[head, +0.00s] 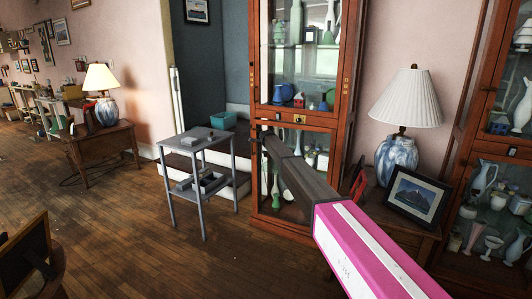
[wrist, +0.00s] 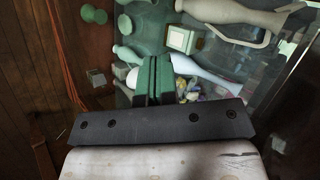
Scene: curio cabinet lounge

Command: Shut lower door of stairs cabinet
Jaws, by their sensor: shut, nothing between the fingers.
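The wooden cabinet (head: 345,62) near the stairs stands in the middle of the head view, with a glazed upper section and a glazed lower door (head: 256,190). The lower door looks flush or nearly so; my arm hides much of it, so I cannot tell whether a gap remains. My gripper (head: 267,136) is in front of the lower section, near its top left. In the wrist view its green fingers (wrist: 153,80) are together and empty, with glass and vases (wrist: 205,72) beyond. I cannot tell whether they touch the door.
A small grey side table (head: 206,142) stands left of the cabinet. On the right, a lamp (head: 405,100) and a framed picture (head: 417,197) stand on a wooden table. Another glazed cabinet (head: 485,120) is at the far right.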

